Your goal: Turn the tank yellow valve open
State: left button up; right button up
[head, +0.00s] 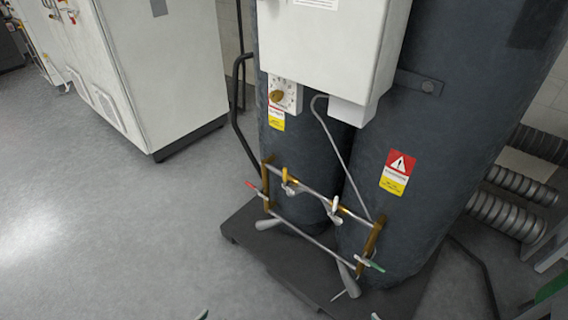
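The valve with the yellow-orange handle (290,184) sits on the frame's upper pipe, left of centre. A valve with a white handle (335,209) is to its right on the same pipe. A red-handled valve (255,189) is at the left end, and a green-handled valve (370,264) is at the lower right. Whether the yellow valve is open or shut cannot be told. Neither gripper is clearly seen; only small greenish slivers show at the bottom edge.
The tanks stand on a dark base plate (245,233). A white cabinet (165,70) stands at left. Ribbed hoses (510,215) lie at right. The grey floor at left front is clear.

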aim_at(286, 183)
jog(key=z, duration=0.4)
jog(key=j+z, duration=0.15)
jog(key=z, duration=0.3)
jog(key=i+j+z, duration=0.1)
jog(key=z, duration=0.3)
jog(key=j+z, duration=0.75)
jog(key=j, duration=0.15)
jog(key=j+z, duration=0.1)
jog(key=j, duration=0.25)
jog(key=k+j+z, duration=0.15)
jog(key=j, duration=0.15)
jog(key=k+j+z, duration=0.1)
jog(key=j, duration=0.2)
jog(key=k+j, duration=0.1)
jog(key=j, duration=0.25)
jog(key=j+z, duration=0.1)
jog(key=j, duration=0.2)
jog(key=k+j, duration=0.15)
jog(key=j, duration=0.2)
